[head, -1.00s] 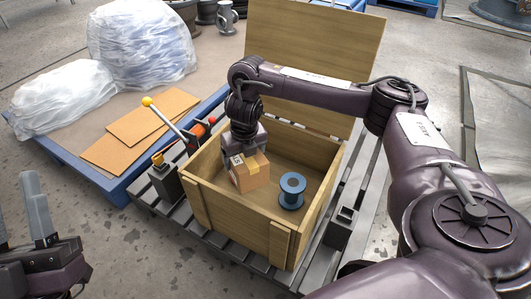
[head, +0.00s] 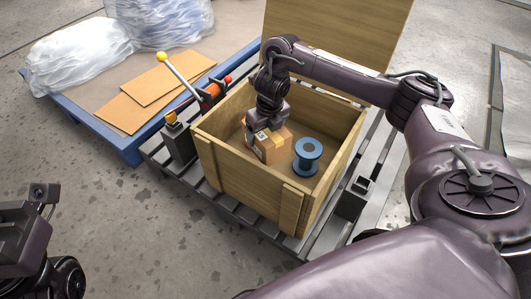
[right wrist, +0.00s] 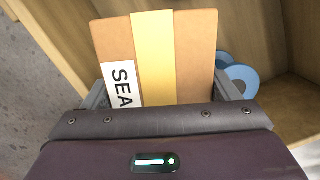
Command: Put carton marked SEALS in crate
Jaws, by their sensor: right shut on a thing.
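The carton (head: 272,149) is brown with yellow tape and a white label. In the right wrist view the label on the carton (right wrist: 194,60) reads "SEA", with the rest hidden. My right gripper (head: 268,127) is shut on the carton from above, one finger on each side. The carton is inside the open wooden crate (head: 240,179), low down beside the blue spool. I cannot tell whether it touches the crate floor. My left arm's end (head: 30,225) is at the lower left, far from the crate; its fingers are not clear.
A blue spool (head: 307,155) stands in the crate, right of the carton. The crate's raised lid (head: 335,35) is behind. A lever with a yellow knob (head: 162,57) stands left of the crate. The crate sits on a grey slatted pallet (head: 225,205).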

